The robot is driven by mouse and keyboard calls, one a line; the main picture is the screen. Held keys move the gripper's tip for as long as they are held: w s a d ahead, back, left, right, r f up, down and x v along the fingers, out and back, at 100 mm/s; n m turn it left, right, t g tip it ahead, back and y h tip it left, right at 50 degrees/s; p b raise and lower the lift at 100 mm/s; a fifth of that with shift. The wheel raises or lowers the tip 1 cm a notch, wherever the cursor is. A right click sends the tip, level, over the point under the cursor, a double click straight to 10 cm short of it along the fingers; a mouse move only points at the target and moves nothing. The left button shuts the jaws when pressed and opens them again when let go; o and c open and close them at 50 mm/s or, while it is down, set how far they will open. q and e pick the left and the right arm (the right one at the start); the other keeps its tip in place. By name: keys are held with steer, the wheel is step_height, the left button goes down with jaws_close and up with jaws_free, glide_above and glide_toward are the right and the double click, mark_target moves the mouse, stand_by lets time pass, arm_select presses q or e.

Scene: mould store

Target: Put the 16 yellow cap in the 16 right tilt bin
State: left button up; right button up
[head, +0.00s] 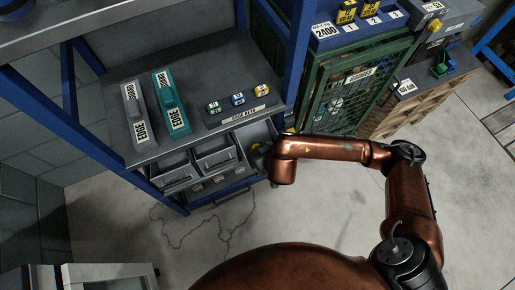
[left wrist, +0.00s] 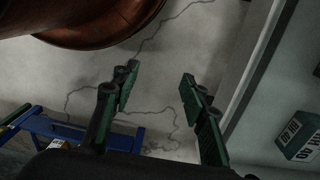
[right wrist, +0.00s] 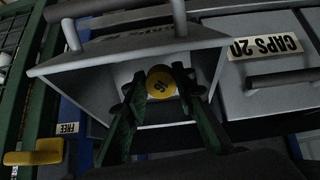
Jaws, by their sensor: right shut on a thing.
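A yellow cap (right wrist: 161,82) marked 16 is held between the fingers of my right gripper (right wrist: 158,88), which is shut on it. In the right wrist view the cap is in front of the open mouth of a grey tilt bin (right wrist: 95,67), inside its outline; whether it touches the bin is unclear. In the head view this right-hand bin (head: 252,133) is tipped out under the bench top, with my right gripper (head: 258,149) at it, dark and partly hidden by my arm. My left gripper (left wrist: 160,95) is open and empty above the floor.
Beside it are more grey bins (head: 215,155); one neighbour carries a CAPS 20 label (right wrist: 265,47). A green mesh cabinet (head: 350,90) stands to the right.

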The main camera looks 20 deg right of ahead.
steer(key=shift+w+f+b, duration=0.4)
steer(key=shift+w+f, duration=0.05)
steer(key=shift+f, duration=0.15)
steer(key=shift+w+f, duration=0.25)
steer(key=shift+f, duration=0.1)
steer(key=shift+w+f+b, duration=0.35)
steer(key=shift+f+b, duration=0.05)
steer(key=shift+b, duration=0.2)
steer(key=shift+w+f, duration=0.2)
arm_select(q)
steer(key=w+d+f+t+h, duration=0.1)
steer(key=w+d+f+t, duration=0.1)
steer(key=w+d+f, duration=0.1)
step_height(320, 180, down, 2)
steer(key=shift+w+d, duration=0.2)
steer(key=shift+w, duration=0.7)
steer(key=shift+f, duration=0.1)
arm_select(e)
steer(key=o, duration=0.9)
